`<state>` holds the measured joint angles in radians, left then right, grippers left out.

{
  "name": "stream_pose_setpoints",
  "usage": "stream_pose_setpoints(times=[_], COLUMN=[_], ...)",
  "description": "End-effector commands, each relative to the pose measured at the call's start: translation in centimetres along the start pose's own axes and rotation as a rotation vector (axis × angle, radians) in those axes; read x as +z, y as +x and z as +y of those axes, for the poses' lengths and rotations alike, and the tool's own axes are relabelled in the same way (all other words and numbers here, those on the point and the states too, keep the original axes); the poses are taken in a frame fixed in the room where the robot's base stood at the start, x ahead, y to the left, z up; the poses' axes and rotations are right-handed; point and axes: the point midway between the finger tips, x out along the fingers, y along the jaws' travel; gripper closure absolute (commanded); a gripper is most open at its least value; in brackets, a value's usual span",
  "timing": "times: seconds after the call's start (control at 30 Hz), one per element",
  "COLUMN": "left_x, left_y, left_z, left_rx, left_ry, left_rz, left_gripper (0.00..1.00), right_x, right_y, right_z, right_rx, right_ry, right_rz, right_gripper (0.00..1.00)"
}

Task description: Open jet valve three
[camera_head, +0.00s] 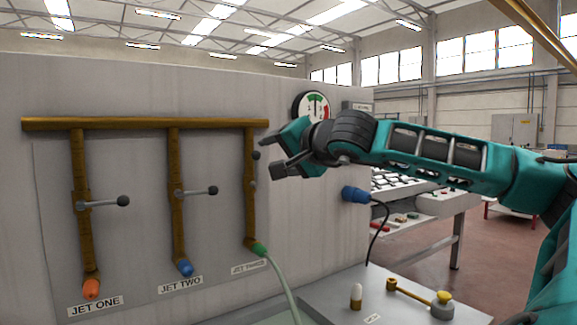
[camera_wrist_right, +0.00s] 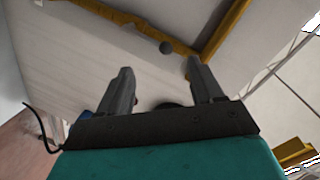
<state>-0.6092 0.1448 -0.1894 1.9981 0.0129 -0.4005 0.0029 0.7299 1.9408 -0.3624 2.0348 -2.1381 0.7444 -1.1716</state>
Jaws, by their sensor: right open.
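The brass pipe of jet three (camera_head: 249,205) runs down the grey panel to a green fitting above the label JET THREE (camera_head: 248,268). My right gripper (camera_head: 270,156) is open in front of its upper part and to its right. Small dark parts show beside this pipe near the fingertips; the valve's lever is not clear there. In the right wrist view, a dark round knob (camera_wrist_right: 166,47) lies beyond the gap between the open fingers (camera_wrist_right: 158,70), apart from both. The fingers look empty. My left gripper is out of view.
Jet one (camera_head: 123,201) and jet two (camera_head: 212,190) have levers with dark knobs pointing right. A gauge (camera_head: 313,106) stands behind my right arm. A pale hose (camera_head: 283,284) hangs from jet three. A yellow-capped part (camera_head: 443,303) lies on the ledge below.

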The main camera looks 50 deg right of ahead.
Motion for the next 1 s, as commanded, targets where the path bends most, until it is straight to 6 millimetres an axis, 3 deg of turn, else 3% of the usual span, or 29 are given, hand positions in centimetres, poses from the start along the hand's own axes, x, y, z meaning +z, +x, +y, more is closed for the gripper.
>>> stream_pose_setpoints(times=[0.1, 0.3, 1.0], left_x=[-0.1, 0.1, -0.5], left_y=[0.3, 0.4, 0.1], left_z=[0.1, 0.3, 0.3], left_rx=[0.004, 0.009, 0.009], left_ry=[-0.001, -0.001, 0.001], left_rz=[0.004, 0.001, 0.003], left_gripper=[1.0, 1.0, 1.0], right_x=[0.1, 0.1, -0.3], right_y=[-1.6, -2.9, -3.0], right_z=[0.1, 0.1, -0.4], right_rx=[-0.001, 0.001, 0.001], right_ry=[-0.001, 0.001, 0.001], right_rz=[0.002, -0.001, -0.001], right_gripper=[0.34, 0.34, 0.34])
